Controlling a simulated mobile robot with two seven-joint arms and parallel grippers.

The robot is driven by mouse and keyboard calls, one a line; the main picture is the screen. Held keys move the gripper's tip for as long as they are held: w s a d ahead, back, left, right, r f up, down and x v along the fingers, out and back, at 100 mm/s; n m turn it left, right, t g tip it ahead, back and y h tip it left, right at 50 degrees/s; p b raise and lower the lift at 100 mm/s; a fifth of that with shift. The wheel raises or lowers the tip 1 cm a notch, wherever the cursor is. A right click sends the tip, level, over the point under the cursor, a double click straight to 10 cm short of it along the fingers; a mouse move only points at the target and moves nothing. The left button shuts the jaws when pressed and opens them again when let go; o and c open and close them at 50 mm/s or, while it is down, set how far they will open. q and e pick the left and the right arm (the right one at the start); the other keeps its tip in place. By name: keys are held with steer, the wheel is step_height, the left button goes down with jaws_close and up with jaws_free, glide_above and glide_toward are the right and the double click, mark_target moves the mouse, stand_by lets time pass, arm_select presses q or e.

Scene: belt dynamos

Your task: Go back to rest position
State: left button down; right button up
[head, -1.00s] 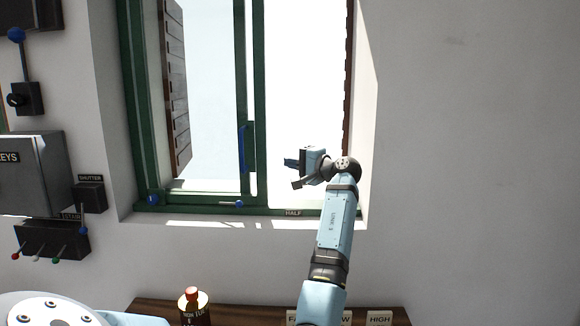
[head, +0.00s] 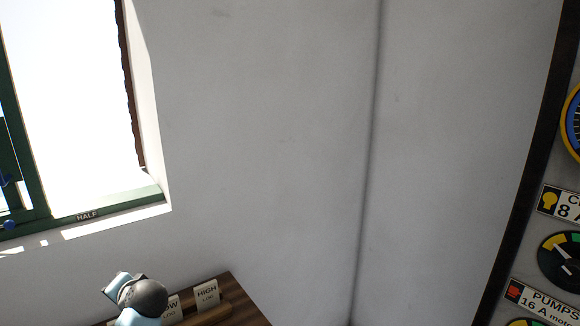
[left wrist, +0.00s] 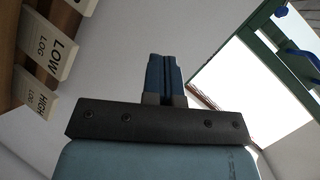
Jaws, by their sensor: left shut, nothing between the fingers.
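My left gripper (left wrist: 164,60) shows in the left wrist view with its two blue fingers pressed together and nothing between them. In the head view, only the light blue and dark grey end of an arm shows at the bottom left, beside the label cards; its fingers cannot be made out there. I take it to be my left arm, since the left wrist view also has the cards close by. My right gripper is in neither view.
A wooden shelf (head: 240,307) holds a HIGH card (head: 207,292) and a partly hidden LOW card (head: 173,305). A green-framed window (head: 28,178) is at the left. Bare wall (head: 270,140) fills the middle. A gauge panel (head: 560,225) stands at the right edge.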

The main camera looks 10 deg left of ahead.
arm_select(q)
steer(key=s+d+f+m+h, duration=0.1)
steer(key=s+d+f+h, duration=0.5)
steer(key=s+d+f, duration=0.45)
steer(key=s+d+f+g+h, duration=0.1)
steer(key=s+d+h, duration=0.5)
steer(key=s+d, duration=0.85)
steer(key=w+d+f+t+h, duration=0.1)
steer(key=w+d+f+t, duration=0.1)
steer(key=f, duration=0.5)
steer(key=w+d+f+m+t+h, duration=0.1)
steer(key=w+d+f+t+h, duration=0.1)
steer(key=w+d+f+t, duration=0.1)
step_height(320, 180, down, 4)
steer(key=shift+w+d+r+m+t, duration=0.1)
steer(key=shift+w+d+m+t, duration=0.25)
steer(key=shift+t, duration=0.85)
